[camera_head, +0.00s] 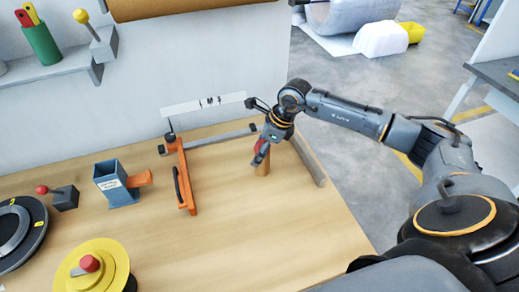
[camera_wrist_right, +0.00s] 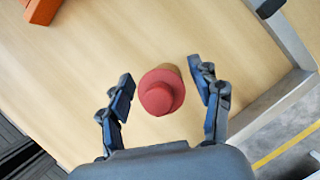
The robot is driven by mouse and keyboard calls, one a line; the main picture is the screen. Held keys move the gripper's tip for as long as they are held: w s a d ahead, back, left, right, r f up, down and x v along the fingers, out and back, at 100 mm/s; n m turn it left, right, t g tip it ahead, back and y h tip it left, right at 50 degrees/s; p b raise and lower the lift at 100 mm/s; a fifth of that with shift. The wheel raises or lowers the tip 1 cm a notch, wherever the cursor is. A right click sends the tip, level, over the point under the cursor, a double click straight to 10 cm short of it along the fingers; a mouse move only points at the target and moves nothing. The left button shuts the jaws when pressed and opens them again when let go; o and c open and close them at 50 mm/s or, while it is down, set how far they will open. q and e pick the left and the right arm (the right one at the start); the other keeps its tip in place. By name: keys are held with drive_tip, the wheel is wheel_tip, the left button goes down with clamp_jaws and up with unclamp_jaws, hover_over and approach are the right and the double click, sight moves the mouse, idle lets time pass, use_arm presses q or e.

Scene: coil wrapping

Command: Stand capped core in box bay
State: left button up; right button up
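A tan core with a red cap (camera_wrist_right: 158,92) stands on the wooden table, its cap facing the right wrist camera. In the head view its tan lower part (camera_head: 263,167) shows below my right gripper (camera_head: 262,152), near the table's back right corner. In the wrist view my right gripper (camera_wrist_right: 166,88) is open, with one finger on each side of the capped core and visible gaps between. My left gripper is not in view. I cannot make out a box bay with certainty.
A metal edge rail (camera_head: 307,160) runs close to the right of the core. An orange frame tool (camera_head: 186,180), a blue holder (camera_head: 116,184) and a yellow disc (camera_head: 98,262) stand to the left. The table's front right is clear.

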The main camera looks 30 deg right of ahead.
drive_tip(key=shift+r, duration=0.2)
drive_tip(key=shift+d+r, duration=0.1)
drive_tip(key=shift+r, duration=0.1)
drive_tip(key=b+v, duration=0.3)
drive_tip(key=v, duration=0.8)
drive_tip(key=shift+s+r, duration=0.2)
